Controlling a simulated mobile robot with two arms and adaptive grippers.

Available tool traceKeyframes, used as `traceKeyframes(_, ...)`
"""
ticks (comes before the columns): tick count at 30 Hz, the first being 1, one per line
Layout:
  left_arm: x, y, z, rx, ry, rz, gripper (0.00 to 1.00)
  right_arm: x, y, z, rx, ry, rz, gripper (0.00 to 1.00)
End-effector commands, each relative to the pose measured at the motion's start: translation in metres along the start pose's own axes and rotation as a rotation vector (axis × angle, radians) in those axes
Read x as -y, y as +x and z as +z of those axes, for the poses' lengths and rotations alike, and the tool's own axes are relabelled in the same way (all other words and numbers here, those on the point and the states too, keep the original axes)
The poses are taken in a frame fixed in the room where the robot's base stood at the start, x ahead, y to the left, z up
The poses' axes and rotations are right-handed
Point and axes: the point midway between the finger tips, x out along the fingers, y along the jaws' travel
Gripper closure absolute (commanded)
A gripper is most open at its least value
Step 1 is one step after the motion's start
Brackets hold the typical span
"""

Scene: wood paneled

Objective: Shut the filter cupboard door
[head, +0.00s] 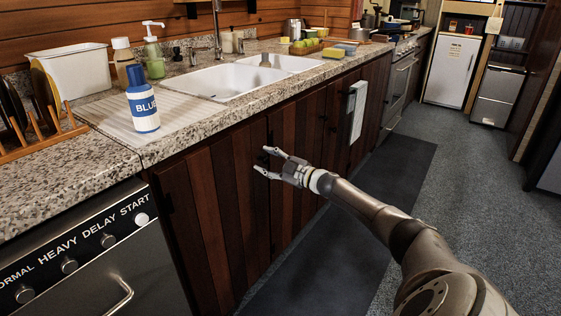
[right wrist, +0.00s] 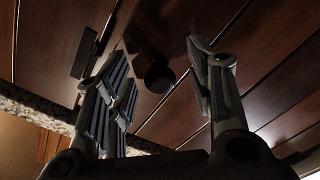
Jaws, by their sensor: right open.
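Dark wood cupboard doors (head: 205,215) line the counter front under the sink. No label marks which one is the filter cupboard, and I cannot tell whether any door stands slightly ajar. My right gripper (head: 261,160) is open and empty, its fingers pointing at the door fronts below the sink. In the right wrist view, a round black knob (right wrist: 158,76) on the dark wood panels (right wrist: 190,22) shows between the spread fingers. Contact with the knob or wood cannot be made out. My left gripper is not in view.
A granite counter (head: 75,170) runs above the doors, with a blue-labelled bottle (head: 142,100) near its edge. A dishwasher (head: 85,262) is at the left. A towel (head: 357,110) hangs further along. A dark mat (head: 345,235) lies on open floor.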

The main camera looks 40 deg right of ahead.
Motion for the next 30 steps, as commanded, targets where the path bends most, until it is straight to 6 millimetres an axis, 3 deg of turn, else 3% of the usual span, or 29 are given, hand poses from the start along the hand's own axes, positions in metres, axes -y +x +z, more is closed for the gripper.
traceKeyframes(30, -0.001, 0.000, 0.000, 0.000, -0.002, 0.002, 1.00, 0.000, -0.095, 0.001, 0.002, -0.001, -0.002, 0.51)
